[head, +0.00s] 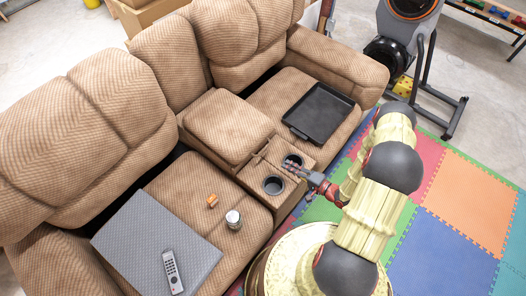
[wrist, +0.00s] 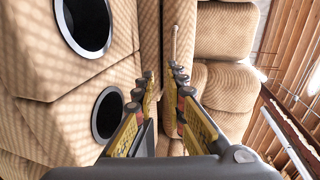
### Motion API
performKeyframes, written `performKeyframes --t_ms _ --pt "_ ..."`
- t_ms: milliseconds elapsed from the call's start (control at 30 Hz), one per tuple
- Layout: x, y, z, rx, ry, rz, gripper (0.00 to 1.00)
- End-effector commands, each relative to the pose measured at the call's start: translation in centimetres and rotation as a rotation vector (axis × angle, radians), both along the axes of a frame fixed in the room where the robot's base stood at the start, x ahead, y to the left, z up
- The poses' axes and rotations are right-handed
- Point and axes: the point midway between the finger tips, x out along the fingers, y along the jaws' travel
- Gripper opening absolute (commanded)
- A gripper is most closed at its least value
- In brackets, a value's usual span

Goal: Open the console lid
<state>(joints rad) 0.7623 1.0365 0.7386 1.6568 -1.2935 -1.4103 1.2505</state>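The console lid (head: 228,125) is a padded brown block between the two seats of the recliner sofa in the head view. It looks closed and lies flat. In front of it, the console panel has two dark round cup holders, one nearer (head: 274,185) and one farther (head: 292,160). My gripper (head: 289,167) is above the panel by the farther cup holder, short of the lid. In the wrist view my gripper (wrist: 162,76) has its fingers apart with nothing held between them. The cup holders (wrist: 108,112) show at left there. I cannot tell whether the fingertips touch anything.
A black tray (head: 318,112) lies on the right seat. A grey board (head: 150,240) with a remote (head: 172,272), a can (head: 233,219) and a small orange item (head: 213,201) are on the left seat. An exercise bike (head: 405,45) stands at right.

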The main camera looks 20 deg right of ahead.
Motion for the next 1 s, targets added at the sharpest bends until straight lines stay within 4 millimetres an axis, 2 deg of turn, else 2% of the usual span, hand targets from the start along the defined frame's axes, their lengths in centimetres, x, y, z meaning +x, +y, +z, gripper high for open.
performKeyframes --t_ms 133,267,1000 --pt "-0.5 0.7 -0.2 0.046 -0.004 -0.005 0.13" --pt "0.4 1.4 -0.2 0.047 -0.006 -0.002 0.13" --pt "10.4 8.1 -0.6 0.043 -0.005 -0.003 0.13"
